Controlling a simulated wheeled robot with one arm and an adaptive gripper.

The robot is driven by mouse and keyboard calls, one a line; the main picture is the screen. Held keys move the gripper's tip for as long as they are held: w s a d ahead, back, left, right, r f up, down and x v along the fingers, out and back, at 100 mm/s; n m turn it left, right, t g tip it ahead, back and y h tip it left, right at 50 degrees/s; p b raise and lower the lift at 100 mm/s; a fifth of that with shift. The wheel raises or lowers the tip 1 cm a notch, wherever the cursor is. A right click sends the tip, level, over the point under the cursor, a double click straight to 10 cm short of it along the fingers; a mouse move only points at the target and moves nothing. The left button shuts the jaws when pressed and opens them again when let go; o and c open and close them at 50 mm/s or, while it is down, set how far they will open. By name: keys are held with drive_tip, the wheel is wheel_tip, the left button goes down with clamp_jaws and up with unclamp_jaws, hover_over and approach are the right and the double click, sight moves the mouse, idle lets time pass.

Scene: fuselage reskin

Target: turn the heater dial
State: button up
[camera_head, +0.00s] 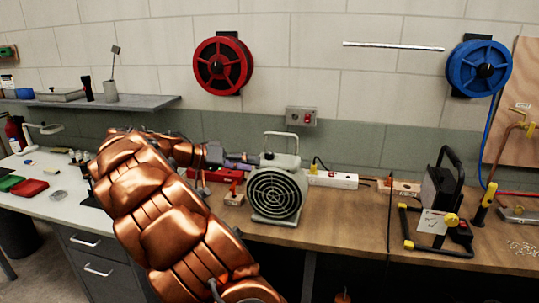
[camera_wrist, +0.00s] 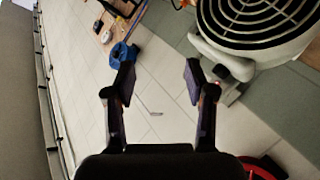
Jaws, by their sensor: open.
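The heater (camera_head: 275,195) is a grey-beige fan heater with a round dark grille and a top handle, standing on the wooden bench in the head view. A small dark knob, which looks like the heater dial (camera_head: 268,155), sits on its top left, below the handle. My gripper (camera_head: 245,162) is just left of the heater's top, pointing at it. In the wrist view, my gripper (camera_wrist: 158,68) is open, with nothing between its fingers. The heater's grille (camera_wrist: 262,18) is at the upper right there, beyond the right finger.
A white power strip (camera_head: 333,180) lies right of the heater. A black and yellow work lamp (camera_head: 440,195) stands farther right. A red case (camera_head: 215,175) is behind my gripper. A red reel (camera_head: 223,64) and a blue reel (camera_head: 479,68) hang on the wall.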

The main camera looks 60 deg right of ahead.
drive_tip(key=w+d+f+m+g+h, duration=0.1)
drive_tip(key=w+d+m+h, duration=0.1)
drive_tip(key=w+d+m, duration=0.35)
drive_tip(key=m+g+h, duration=0.1)
drive_tip(key=m, duration=0.2)
approach(269, 152)
drive_tip(key=x, duration=0.2)
drive_tip(key=p+x, duration=0.2)
drive_tip(key=x, duration=0.5)
drive_tip(key=shift+s+f, duration=0.1)
drive_tip(key=shift+s, duration=0.1)
drive_tip(key=shift+s+d+f+p, duration=0.1)
drive_tip(key=shift+s+d+p, duration=0.1)
drive_tip(key=shift+d+p, duration=0.15)
clamp_jaws()
